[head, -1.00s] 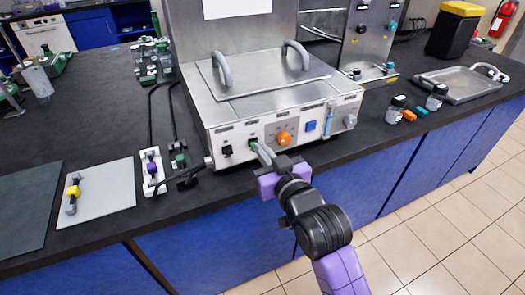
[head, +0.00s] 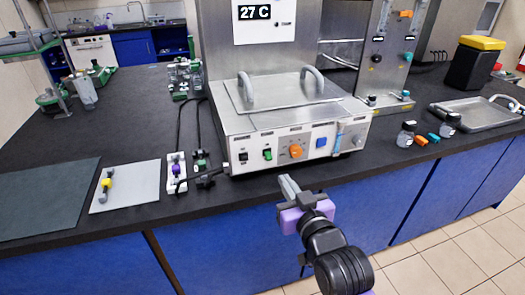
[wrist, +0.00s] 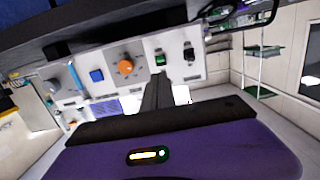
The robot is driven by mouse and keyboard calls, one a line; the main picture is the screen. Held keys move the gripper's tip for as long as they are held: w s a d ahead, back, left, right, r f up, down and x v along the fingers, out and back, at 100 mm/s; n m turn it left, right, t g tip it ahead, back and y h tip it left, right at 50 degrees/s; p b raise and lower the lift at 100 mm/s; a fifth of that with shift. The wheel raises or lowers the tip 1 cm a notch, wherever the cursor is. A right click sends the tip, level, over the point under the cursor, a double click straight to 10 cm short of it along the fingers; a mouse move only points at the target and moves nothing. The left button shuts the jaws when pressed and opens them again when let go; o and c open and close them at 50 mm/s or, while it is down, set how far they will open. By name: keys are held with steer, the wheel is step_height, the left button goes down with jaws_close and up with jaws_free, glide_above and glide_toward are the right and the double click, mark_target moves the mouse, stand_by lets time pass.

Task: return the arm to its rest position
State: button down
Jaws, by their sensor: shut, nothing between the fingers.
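My gripper (head: 288,188) is shut and empty in the head view. It is in front of the bench's front edge, below the control panel of the bioreactor unit (head: 245,125), and apart from it. In the wrist view the closed fingers (wrist: 157,92) point toward the panel, which appears upside down. The panel carries a green switch (head: 267,154), an orange knob (head: 295,151) and a blue button (head: 321,142). A display (head: 262,13) above reads 27 C.
The dark bench top (head: 130,120) has a grey mat (head: 135,190), a white power strip (head: 176,172), small bottles (head: 406,134) and a metal tray (head: 475,115). Blue cabinets (head: 215,240) stand below the edge. Tiled floor (head: 480,240) is free at the right.

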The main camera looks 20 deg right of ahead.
steer(key=shift+r, duration=0.1)
step_height(320, 180, up, 4)
steer(key=s+t, duration=0.2)
steer(key=s, duration=0.1)
steer(key=s+f+g, duration=0.1)
steer(key=s+f, duration=0.2)
steer(key=s, duration=0.9)
steer(key=s+f+g, duration=0.1)
steer(key=s+f, duration=0.3)
steer(key=s, duration=0.9)
steer(key=s+f+g, duration=0.1)
steer(key=s+f, duration=0.2)
steer(key=s, duration=1)
steer(key=shift+s+f+g, duration=0.25)
steer(key=shift+f+g, duration=0.15)
